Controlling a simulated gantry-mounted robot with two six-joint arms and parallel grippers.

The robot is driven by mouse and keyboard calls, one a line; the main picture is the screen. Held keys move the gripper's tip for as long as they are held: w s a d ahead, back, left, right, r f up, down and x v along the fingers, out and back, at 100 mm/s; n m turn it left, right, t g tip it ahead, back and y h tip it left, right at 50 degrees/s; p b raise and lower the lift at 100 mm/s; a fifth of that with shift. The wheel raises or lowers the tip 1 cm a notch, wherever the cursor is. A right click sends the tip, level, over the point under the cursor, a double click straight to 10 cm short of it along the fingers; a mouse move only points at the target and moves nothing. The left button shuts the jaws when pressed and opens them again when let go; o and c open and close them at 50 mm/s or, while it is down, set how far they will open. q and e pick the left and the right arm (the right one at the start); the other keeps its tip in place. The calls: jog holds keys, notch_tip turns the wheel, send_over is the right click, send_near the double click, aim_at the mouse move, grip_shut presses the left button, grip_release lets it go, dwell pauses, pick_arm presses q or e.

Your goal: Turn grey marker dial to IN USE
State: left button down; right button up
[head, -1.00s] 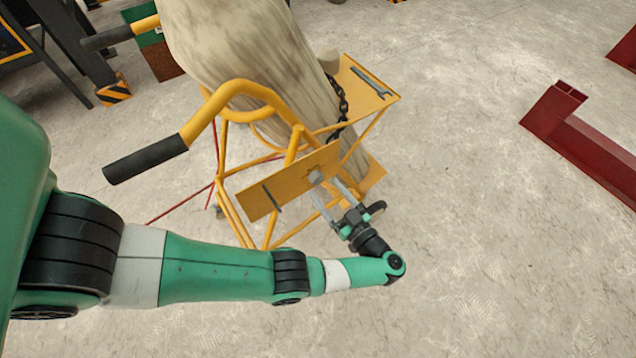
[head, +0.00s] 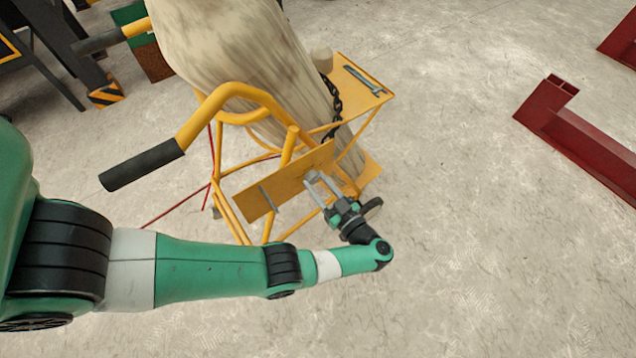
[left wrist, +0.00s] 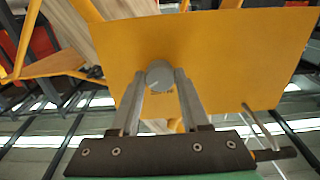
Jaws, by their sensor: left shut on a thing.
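The grey marker dial (left wrist: 159,76) is a small round knob on the yellow plate (left wrist: 215,50) of the cart. My left gripper (left wrist: 160,82) is shut on the dial, with one finger on either side of it in the left wrist view. In the head view the left gripper (head: 320,184) reaches the right part of the plate (head: 248,205), and its fingers largely hide the dial. No label lettering can be read. My right gripper is not in view.
The yellow cart has a handle with a black grip (head: 142,165) and carries a large wrapped column (head: 225,50) with a chain (head: 334,103). A wrench (head: 364,80) lies on its side shelf (head: 350,92). Red steel beams (head: 580,140) lie at right; floor between is clear.

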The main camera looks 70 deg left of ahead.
pick_arm(q)
jog(key=shift+n, duration=0.3)
jog(key=n+b, duration=0.1)
jog(key=n, duration=0.2)
jog(key=shift+f+n+b, duration=0.1)
jog(key=shift+n+b, duration=0.2)
jog(key=n+b, duration=0.1)
jog(key=n, duration=0.2)
jog(key=shift+n, duration=0.3)
jog(key=shift+n+b, duration=0.7)
jog(key=shift+n, duration=1.3)
jog(key=shift+c, duration=2)
grip_release()
jog(key=shift+r, duration=0.2)
